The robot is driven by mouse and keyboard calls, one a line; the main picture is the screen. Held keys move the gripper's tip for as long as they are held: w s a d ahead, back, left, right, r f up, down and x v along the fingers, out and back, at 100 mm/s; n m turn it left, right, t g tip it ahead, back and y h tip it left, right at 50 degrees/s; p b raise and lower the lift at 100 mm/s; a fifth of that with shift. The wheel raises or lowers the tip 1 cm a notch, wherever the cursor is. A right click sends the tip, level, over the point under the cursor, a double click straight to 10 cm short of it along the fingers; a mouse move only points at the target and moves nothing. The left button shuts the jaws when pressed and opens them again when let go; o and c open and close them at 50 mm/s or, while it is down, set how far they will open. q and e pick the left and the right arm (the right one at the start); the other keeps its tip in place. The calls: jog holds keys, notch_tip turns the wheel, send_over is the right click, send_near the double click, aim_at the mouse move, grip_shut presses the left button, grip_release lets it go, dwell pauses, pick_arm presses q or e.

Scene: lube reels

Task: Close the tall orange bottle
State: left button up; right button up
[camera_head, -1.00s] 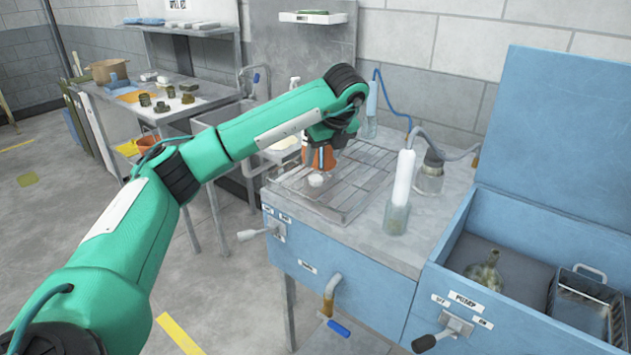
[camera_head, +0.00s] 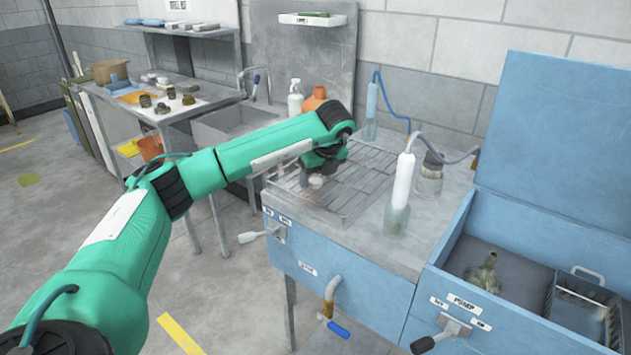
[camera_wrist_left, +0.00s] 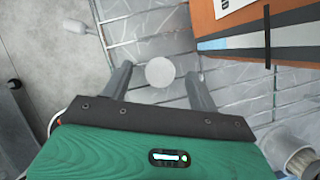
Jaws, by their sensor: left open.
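The tall orange bottle (camera_head: 316,97) stands on the bench behind my left arm. Its top shows above the arm; its lower part is hidden. In the left wrist view its orange side (camera_wrist_left: 225,20) with a pale label lies at the upper right. A small round white cap (camera_head: 316,181) is on the wire rack. My left gripper (camera_head: 314,176) is low over the rack and open. In the left wrist view the cap (camera_wrist_left: 160,72) lies between the spread fingertips (camera_wrist_left: 157,76), with gaps on both sides. My right gripper is not in view.
A white pump bottle (camera_head: 295,98) stands left of the orange bottle. Glass bottles with blue and grey hoses, including one with a white top (camera_head: 400,190), stand right of the rack (camera_head: 352,180). A blue open-lidded box (camera_head: 540,260) is at the right.

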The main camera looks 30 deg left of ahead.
aim_at(317, 182)
pick_arm(q)
jog(key=shift+f, duration=0.15)
jog(key=c, duration=1.1)
jog(key=shift+r, duration=10.05)
